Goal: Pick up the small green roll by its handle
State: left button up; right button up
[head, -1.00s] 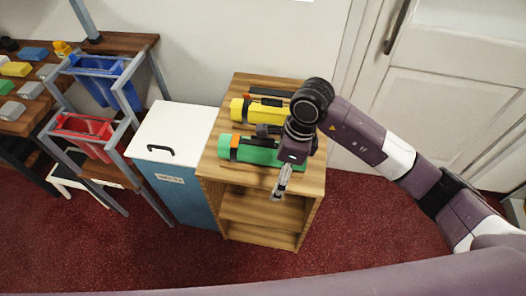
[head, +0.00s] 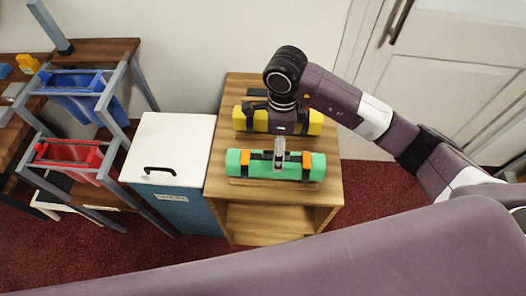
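The green roll (head: 236,164) lies sideways on the top of the wooden shelf unit (head: 326,196). It has two orange bands and dark fittings near its middle. My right gripper (head: 279,164) points down over the middle of the roll, with its fingers in front of the handle area. The fingers show as one narrow pale strip, so their opening and any contact with the handle cannot be made out. My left gripper is not in view.
A yellow roll (head: 315,122) lies behind the green one, partly hidden by my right wrist. A white-topped blue bin (head: 180,138) stands to the left. Further left are a blue tray (head: 88,106) and a red tray (head: 72,153) in a grey frame.

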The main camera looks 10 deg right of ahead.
jog(key=shift+w+a+f, duration=0.1)
jog(key=shift+a+f, duration=0.05)
jog(key=shift+f, duration=0.35)
jog(key=shift+w+a+f, duration=0.1)
jog(key=shift+f, duration=0.35)
jog(key=shift+s+d+f+p, duration=0.1)
jog(key=shift+s+f+p, duration=0.7)
jog(key=shift+f+p, duration=0.25)
jog(key=f, duration=0.2)
jog(key=shift+w+a+f+p, duration=0.15)
jog(key=shift+a+f+p, duration=0.05)
jog(key=shift+f+p, duration=0.15)
jog(key=shift+f, duration=0.35)
jog(key=shift+w+f, duration=0.1)
jog(key=c, duration=0.7)
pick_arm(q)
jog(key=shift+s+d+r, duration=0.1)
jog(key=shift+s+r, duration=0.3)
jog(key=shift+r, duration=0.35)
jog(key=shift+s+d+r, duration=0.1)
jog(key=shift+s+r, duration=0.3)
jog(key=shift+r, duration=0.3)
pick_arm(e)
jog(key=c, duration=0.7)
jog(key=shift+c, duration=0.2)
